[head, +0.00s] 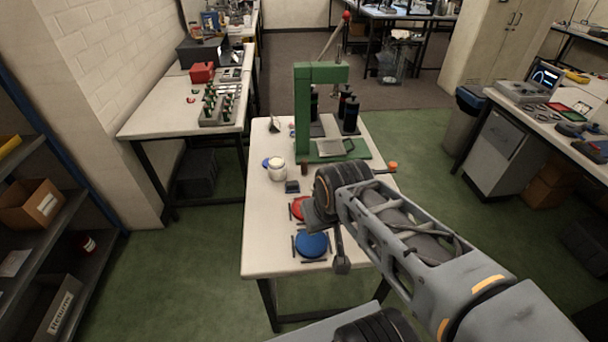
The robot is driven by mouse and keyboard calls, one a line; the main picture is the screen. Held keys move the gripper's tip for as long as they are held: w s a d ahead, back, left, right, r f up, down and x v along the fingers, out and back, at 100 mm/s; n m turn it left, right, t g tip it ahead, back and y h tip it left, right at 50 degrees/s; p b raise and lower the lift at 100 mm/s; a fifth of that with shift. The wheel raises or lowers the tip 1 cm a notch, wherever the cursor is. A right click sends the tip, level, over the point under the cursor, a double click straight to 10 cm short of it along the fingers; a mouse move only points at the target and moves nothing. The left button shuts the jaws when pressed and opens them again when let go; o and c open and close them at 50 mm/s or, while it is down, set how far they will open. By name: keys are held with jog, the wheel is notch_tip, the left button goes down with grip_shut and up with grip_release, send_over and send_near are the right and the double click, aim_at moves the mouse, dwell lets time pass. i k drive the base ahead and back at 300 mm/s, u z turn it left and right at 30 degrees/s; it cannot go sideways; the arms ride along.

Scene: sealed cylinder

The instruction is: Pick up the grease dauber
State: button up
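I cannot make out the grease dauber for certain. A small white jar (278,171) stands on the left side of the white table (262,225). A thin dark bar with an orange piece (393,165) at its end is at the table's right edge; I cannot tell what it is. My gripper (330,238) hangs over the table's middle, to the right of a blue disc (311,245) and partly over a red disc (298,207). It is seen from behind, and its fingertips are too unclear to show whether they are open or hold anything.
A green arbor press (303,112) with a raised red-knobbed lever stands at the table's far end, with black cylinders (350,115) beside it. A small dark block (292,187) lies near the jar. The table's front left is clear. A shelf (70,225) stands at far left.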

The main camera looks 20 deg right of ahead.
aim_at(304, 172)
jog(key=k, duration=0.35)
jog(key=u, duration=1.65)
jog(key=i, duration=2.85)
jog(key=z, duration=1.65)
jog(key=i, duration=1.3)
jog(key=z, duration=3)
jog(key=i, duration=0.9)
jog(key=z, duration=0.05)
